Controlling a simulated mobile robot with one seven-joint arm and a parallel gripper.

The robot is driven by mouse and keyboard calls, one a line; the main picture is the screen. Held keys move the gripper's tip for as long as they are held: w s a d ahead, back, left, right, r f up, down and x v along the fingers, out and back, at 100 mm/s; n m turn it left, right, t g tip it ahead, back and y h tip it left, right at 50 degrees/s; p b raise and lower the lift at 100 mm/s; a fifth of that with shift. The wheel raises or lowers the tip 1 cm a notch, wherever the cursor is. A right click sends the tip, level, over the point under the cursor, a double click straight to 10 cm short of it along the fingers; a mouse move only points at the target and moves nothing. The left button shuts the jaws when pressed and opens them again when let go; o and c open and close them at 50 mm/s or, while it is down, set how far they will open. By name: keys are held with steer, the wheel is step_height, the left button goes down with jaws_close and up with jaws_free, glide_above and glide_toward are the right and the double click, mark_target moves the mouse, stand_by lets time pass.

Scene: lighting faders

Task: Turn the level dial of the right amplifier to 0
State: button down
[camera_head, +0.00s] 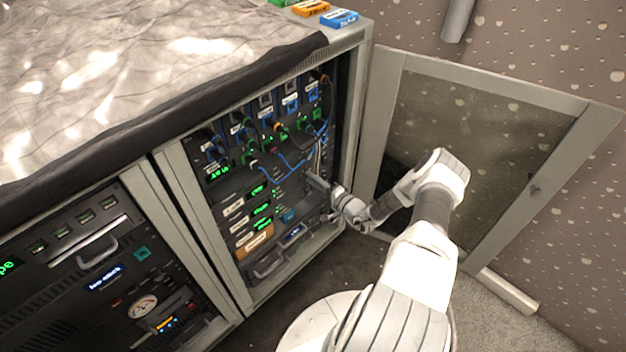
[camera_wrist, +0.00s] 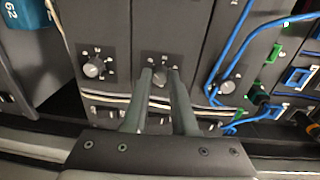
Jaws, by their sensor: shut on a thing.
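Three round grey level dials show in the wrist view, each on a dark panel with small white marks around it: a left dial (camera_wrist: 93,67), a middle dial (camera_wrist: 160,78) and a right dial (camera_wrist: 227,86). My gripper (camera_wrist: 160,72) has its two fingers on either side of the middle dial and is shut on it. The fingers hide part of its rim. I cannot read where its pointer stands. In the head view my gripper (camera_head: 318,184) reaches into the open rack at its right side, and the dials there are too small to tell apart.
The rack (camera_head: 178,215) has its door (camera_head: 590,150) swung open to the right, beside my arm. Blue cables (camera_head: 290,165) hang close to my gripper; a blue cable (camera_wrist: 232,45) also runs by the right dial. A cloth (camera_head: 120,70) covers the rack top.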

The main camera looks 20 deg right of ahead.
steer(key=c, duration=0.7)
jaws_free()
steer(key=p+v, duration=0.3)
steer(key=v, duration=1.4)
steer(key=shift+s+d, duration=0.1)
steer(key=shift+s, duration=0.1)
